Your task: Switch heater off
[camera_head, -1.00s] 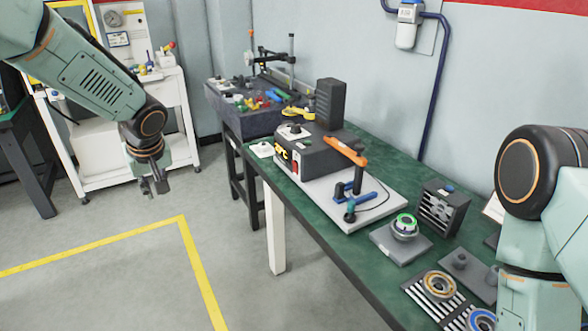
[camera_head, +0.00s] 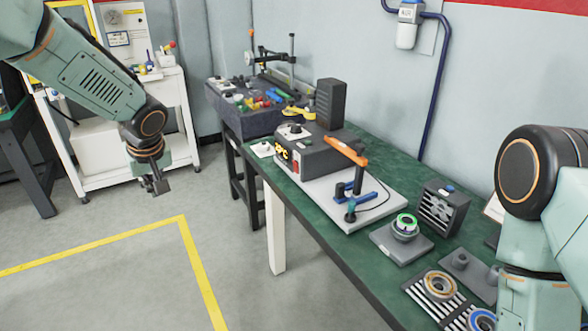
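The heater (camera_head: 312,155) is a dark box on the light grey base plate (camera_head: 330,205) on the green workbench. Its front shows a lit yellow display (camera_head: 282,152) with a °C sign, a red switch (camera_head: 296,167) beside it and a knob (camera_head: 295,129) on top. My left gripper (camera_head: 160,188) hangs over the floor, left of the bench and well apart from the heater. Its fingers are too small and turned to tell open from shut. My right arm is at the right edge; its gripper is out of view.
A black box with a blue button (camera_head: 443,207), a grey block with a green-ringed part (camera_head: 405,226) and bearing rings (camera_head: 440,284) occupy the bench's near right. A dark tool table (camera_head: 243,120) stands behind. The floor left of the bench (camera_head: 120,265) is clear.

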